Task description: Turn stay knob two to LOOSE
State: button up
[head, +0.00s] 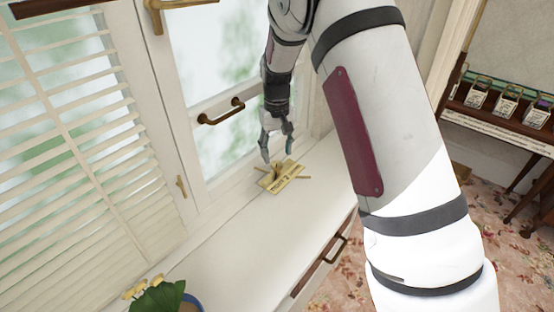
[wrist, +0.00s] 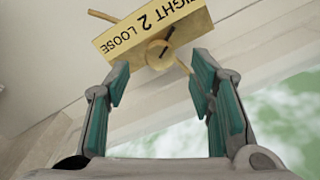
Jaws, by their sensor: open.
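The brass plate (head: 290,180) of stay knob two lies on the white sill below the window. In the wrist view the plate (wrist: 118,42) shows upside down, with LOOSE at left, 2 in the middle and part of TIGHT at right. The round brass knob (wrist: 155,57) sits at the plate's near edge; its dark mark slants up and right, towards the TIGHT side. My gripper (head: 277,157) points down just above the plate. In the wrist view its open fingers (wrist: 160,82) stand either side of the knob, apparently apart from it; nothing is held.
A brass window handle (head: 221,112) is close to my wrist. Slatted shutters (head: 80,130) stand at left. A potted plant (head: 158,297) sits at the sill's near end. The sill (head: 240,220) between is clear. A drawer handle (head: 334,250) is below its edge.

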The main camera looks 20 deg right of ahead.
aim_at(277, 163)
jog(key=shift+f, duration=2.1)
jog(key=c, duration=1.2)
